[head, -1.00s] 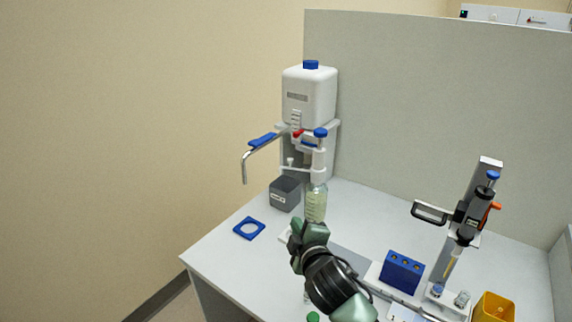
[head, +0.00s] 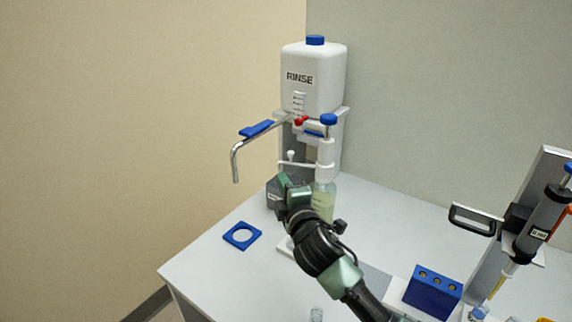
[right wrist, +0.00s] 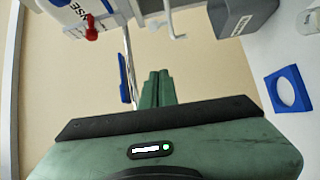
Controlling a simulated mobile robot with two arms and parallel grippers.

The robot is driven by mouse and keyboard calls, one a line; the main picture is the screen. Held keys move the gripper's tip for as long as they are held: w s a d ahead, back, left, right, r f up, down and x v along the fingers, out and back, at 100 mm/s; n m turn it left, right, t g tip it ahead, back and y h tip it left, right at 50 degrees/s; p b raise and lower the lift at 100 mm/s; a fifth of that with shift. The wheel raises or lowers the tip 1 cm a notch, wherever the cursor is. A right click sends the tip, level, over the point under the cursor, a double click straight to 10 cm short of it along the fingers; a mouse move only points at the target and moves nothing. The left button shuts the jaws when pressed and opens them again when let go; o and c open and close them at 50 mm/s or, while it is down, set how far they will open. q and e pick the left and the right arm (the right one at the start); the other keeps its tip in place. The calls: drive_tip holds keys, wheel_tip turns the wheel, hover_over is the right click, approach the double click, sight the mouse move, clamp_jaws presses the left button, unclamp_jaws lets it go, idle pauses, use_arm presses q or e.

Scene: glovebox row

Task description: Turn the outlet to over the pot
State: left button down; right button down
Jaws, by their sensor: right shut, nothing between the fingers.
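The white RINSE tank (head: 313,80) stands at the back of the bench. Its bent metal outlet (head: 237,156) with a blue lever (head: 256,129) reaches out to the left, its tip down and to the left of the pot. The dark grey pot (head: 272,198) stands below the tank, partly hidden by my right gripper (head: 284,184). My right gripper is shut and empty, below and to the right of the outlet. In the right wrist view, its fingers (right wrist: 156,88) are close together beside the blue lever (right wrist: 124,90), and the pot (right wrist: 240,16) is at the top right. My left gripper is not in view.
A blue square ring (head: 242,236) lies on the bench near its left edge. A pump bottle (head: 324,195) stands right behind my right arm. A blue block (head: 433,292) and a stand with a syringe (head: 545,215) are at the right. The room left of the outlet is free.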

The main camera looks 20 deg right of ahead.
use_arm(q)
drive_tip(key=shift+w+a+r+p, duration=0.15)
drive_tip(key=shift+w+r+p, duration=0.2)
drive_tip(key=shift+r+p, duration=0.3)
use_arm(e)
drive_tip(key=w+d, duration=0.3)
drive_tip(key=w, duration=0.7)
drive_tip(key=shift+d, duration=0.4)
